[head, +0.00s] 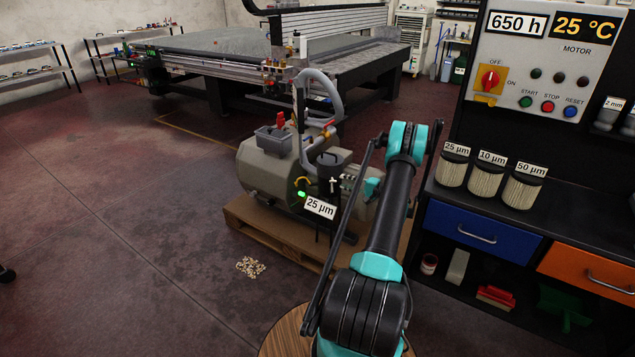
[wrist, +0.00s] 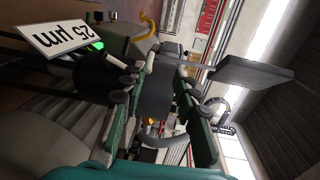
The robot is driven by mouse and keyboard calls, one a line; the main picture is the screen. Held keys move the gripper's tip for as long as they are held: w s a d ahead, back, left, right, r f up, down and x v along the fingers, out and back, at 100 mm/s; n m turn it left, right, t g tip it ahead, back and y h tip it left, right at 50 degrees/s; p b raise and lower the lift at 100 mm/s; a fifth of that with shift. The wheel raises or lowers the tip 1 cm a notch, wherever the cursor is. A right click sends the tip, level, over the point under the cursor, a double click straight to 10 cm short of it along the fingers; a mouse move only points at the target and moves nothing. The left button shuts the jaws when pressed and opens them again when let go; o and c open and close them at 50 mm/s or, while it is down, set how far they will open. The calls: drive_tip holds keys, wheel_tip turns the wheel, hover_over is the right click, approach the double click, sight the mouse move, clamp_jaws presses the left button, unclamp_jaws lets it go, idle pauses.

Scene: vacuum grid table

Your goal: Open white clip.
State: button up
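A small white clip (head: 333,185) shows on the front of the dark filter canister (head: 328,166) on the pump, in the head view. My gripper (head: 352,180) is beside the canister, just right of the clip in the picture. In the wrist view my gripper (wrist: 155,85) is open, its two green fingers apart. A dark cylindrical body (wrist: 155,92) shows between the fingers; I cannot tell whether they touch it. A pale piece near the left fingertip may be the clip, but it is partly hidden.
The grey vacuum pump (head: 270,175) stands on a wooden pallet (head: 270,235). A 25 µm label (head: 320,207) hangs by the canister, also in the wrist view (wrist: 58,38). The black shelf unit (head: 440,200) with filters stands right. Wood chips (head: 250,267) lie on open floor.

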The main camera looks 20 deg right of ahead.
drive_tip(key=f+x, duration=0.1)
drive_tip(key=x, duration=1)
drive_tip(key=shift+w+f+t+y, duration=0.2)
drive_tip(key=shift+t+y, duration=0.1)
drive_tip(key=shift+d, duration=0.1)
clamp_jaws()
